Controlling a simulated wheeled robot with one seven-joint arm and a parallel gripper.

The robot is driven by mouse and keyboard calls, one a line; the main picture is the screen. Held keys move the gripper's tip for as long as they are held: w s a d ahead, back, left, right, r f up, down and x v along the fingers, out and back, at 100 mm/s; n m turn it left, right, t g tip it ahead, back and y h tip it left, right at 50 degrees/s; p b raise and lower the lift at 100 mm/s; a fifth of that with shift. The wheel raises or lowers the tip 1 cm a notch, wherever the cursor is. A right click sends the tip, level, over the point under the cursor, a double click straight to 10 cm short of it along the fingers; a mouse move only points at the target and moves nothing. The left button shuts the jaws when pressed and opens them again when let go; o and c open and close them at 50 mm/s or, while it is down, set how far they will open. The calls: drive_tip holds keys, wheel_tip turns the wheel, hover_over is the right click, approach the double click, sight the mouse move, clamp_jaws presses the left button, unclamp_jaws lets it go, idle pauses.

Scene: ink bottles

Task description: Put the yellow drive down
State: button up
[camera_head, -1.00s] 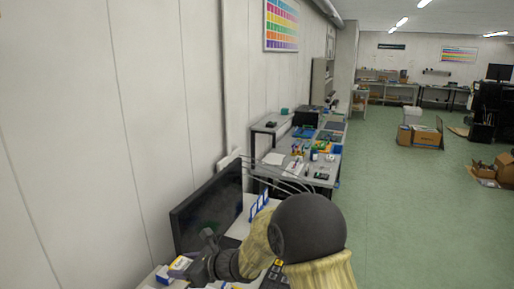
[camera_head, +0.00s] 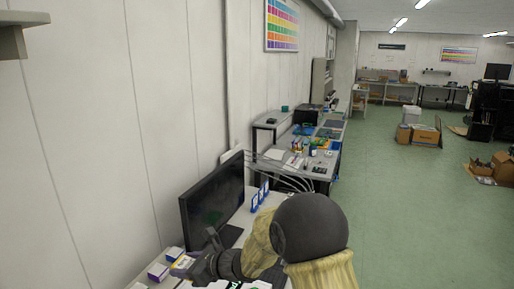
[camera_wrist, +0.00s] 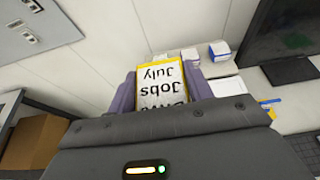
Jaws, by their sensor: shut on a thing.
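The yellow drive (camera_wrist: 160,85) has a yellow edge and a white label reading "Jobs July", upside down in the wrist view. My gripper (camera_wrist: 160,80) is shut on it, with a purple-grey finger at each side. In the head view my gripper (camera_head: 197,263) is low, over the left part of the white desk (camera_head: 188,285), left of my arm. The drive is small and partly hidden there. I cannot tell from these views whether its underside touches the desk.
Small boxes, one purple and white (camera_head: 158,272) and one blue and white (camera_head: 174,253), stand close to my gripper. A black monitor (camera_head: 212,205) stands behind it. A keyboard (camera_wrist: 306,150) lies at the right in the wrist view. A cardboard box (camera_wrist: 35,140) is at the left.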

drive_tip(key=shift+s+d+f, duration=0.1)
drive_tip(key=shift+d+f, duration=0.15)
drive_tip(key=shift+d, duration=0.05)
drive_tip(key=w+d+f+m, duration=0.1)
drive_tip(key=d+f, duration=0.6)
drive_tip(key=d, duration=0.3)
drive_tip(key=d+f, duration=0.7)
drive_tip(key=d, duration=0.3)
drive_tip(key=s+d+f+m+t+h, duration=0.1)
drive_tip(key=s+d+f, duration=0.35)
drive_tip(key=d, duration=0.25)
drive_tip(key=s+d+f+m+t+h, duration=0.1)
drive_tip(key=s+d+f+t, duration=0.1)
drive_tip(key=s+d+f, duration=0.4)
wheel_tip(320, 180, down, 6)
drive_tip(key=w+d+b, duration=0.1)
drive_tip(key=w+b, duration=0.1)
drive_tip(key=b, duration=0.5)
drive_tip(key=shift+d, duration=0.15)
drive_tip(key=shift+r, duration=0.1)
drive_tip(key=shift+m+t+h, duration=1.7)
drive_tip(key=shift+m+h, duration=0.5)
drive_tip(key=shift+m, duration=0.1)
